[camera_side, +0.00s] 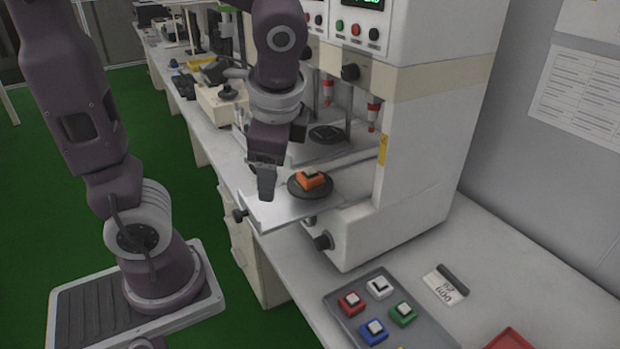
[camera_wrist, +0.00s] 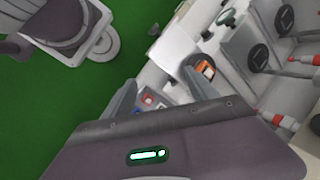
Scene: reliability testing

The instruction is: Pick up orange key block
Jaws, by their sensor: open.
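The orange key block (camera_side: 311,180), with a dark and white top, sits on a round black pad (camera_side: 297,190) on the test machine's plate. In the wrist view the orange block (camera_wrist: 207,70) shows at upper right, just beyond the right finger. My gripper (camera_side: 267,185) is open and empty, to the left of the block in the side view and apart from it. In the wrist view my gripper (camera_wrist: 160,90) shows its two fingers spread, with the block outside the gap between them. The fingers partly overlap each other in the side view.
A grey tray (camera_side: 335,297) at lower right holds red, white, green and blue key blocks. A small card (camera_side: 445,285) lies beside it, with a red tray (camera_side: 510,340) farther right. The white test machine (camera_side: 425,150) rises close behind the block. A second black pad (camera_side: 327,134) is behind.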

